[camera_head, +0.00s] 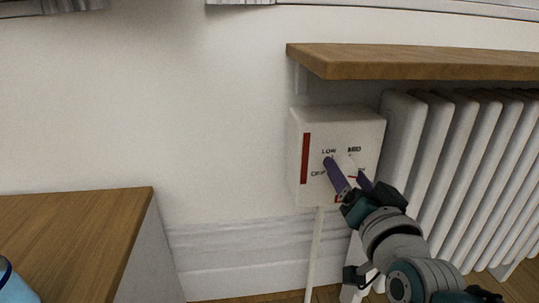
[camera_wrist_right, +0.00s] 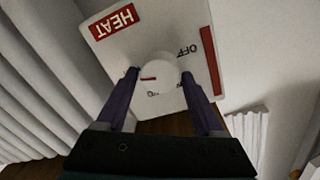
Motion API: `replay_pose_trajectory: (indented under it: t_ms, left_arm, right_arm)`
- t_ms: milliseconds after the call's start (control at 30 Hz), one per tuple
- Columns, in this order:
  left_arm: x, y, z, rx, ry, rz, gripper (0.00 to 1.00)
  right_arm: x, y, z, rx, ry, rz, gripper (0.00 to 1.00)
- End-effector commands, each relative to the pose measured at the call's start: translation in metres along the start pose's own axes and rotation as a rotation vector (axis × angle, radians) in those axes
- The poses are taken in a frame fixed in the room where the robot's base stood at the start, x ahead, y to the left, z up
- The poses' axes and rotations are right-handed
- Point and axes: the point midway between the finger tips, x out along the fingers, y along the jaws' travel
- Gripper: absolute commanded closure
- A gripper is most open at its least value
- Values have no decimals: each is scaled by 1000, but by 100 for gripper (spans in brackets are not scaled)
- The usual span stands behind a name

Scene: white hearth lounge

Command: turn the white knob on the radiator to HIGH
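The white control box (camera_head: 297,160) hangs on the wall at the radiator's left end, with LOW and MED readable and OFF partly covered. Its round white knob (camera_wrist_right: 165,68) shows in the right wrist view with a red pointer line aimed left, at my left-hand finger. The label there is hidden by that finger. My left gripper is not in view.
A white ribbed radiator (camera_head: 435,130) stands right of the box. A wooden shelf (camera_head: 420,63) juts out above both. A wooden-topped cabinet (camera_head: 70,225) stands at lower left, with part of a blue object (camera_head: 12,285) at the edge. Bare wall lies between.

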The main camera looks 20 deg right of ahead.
Motion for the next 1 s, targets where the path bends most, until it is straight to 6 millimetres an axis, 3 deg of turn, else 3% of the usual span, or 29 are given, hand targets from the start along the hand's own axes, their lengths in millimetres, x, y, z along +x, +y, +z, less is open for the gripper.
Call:
replay_pose_trajectory:
  t_ms: [167, 467, 800, 1000]
  left_arm:
    - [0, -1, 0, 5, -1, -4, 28]
    - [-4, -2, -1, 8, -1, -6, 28]
    - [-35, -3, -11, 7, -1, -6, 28]
    - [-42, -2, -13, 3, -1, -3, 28]
  right_arm:
    - [0, 0, 0, -1, 0, 0, 12]
    - [-6, -1, -1, -3, -2, 0, 12]
    - [-69, -2, -3, -3, -5, 1, 12]
    - [-95, -1, -1, -1, -1, 0, 12]
